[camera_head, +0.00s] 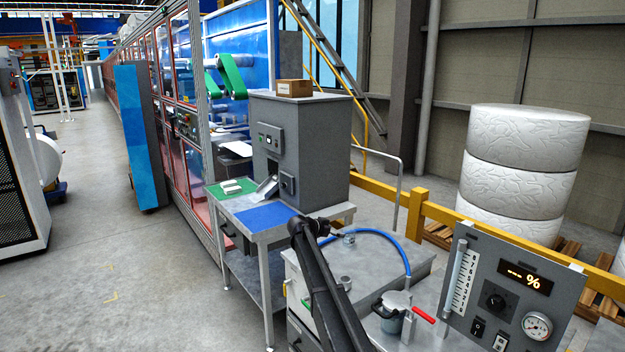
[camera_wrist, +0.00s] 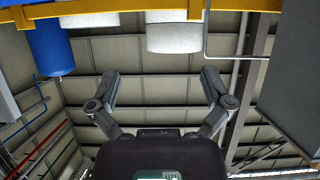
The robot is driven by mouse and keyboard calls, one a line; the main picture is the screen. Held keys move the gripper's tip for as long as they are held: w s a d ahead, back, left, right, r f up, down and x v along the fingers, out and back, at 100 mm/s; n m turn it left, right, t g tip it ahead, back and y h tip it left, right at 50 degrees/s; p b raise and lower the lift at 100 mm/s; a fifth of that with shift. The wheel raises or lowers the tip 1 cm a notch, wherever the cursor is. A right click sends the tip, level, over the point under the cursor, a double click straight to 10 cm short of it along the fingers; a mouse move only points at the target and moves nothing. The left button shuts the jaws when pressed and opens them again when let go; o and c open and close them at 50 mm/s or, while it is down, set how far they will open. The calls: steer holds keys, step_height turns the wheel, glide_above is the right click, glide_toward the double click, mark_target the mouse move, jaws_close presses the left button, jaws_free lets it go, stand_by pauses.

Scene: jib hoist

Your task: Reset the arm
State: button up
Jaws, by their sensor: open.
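My gripper (camera_wrist: 159,76) shows in the wrist view with its two grey fingers spread wide apart. Nothing is between them; the corrugated wall lies far behind. In the head view my dark arm rises from the bottom edge to a bend in front of the grey-topped bench.
A table with a blue mat (camera_head: 270,215) and a grey cabinet (camera_head: 305,140) stands behind my arm. A blue hose (camera_head: 385,237), a lidded metal pot (camera_head: 393,310) and a control panel (camera_head: 510,290) are to the right. A yellow rail (camera_head: 480,229) runs behind. Floor at left is open.

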steer(key=s+d+f+n+g+y+b, duration=0.25)
steer(key=s+f, duration=0.25)
steer(key=s, duration=0.8)
steer(key=s+d+f+n+g+y+b, duration=0.15)
steer(key=s+d+f, duration=0.3)
steer(key=s, duration=0.75)
steer(key=s+d+f+n+g+y+b, duration=0.1)
steer(key=s+d+f+n+g+y, duration=0.15)
steer(key=s+f, duration=0.7)
steer(key=s+a+n+g+y+b, duration=0.1)
steer(key=s+n+y, duration=0.3)
steer(key=s, duration=1.5)
steer(key=shift+a+r+b, duration=0.15)
steer(key=shift+r+b, duration=0.15)
steer(key=shift+b, duration=0.3)
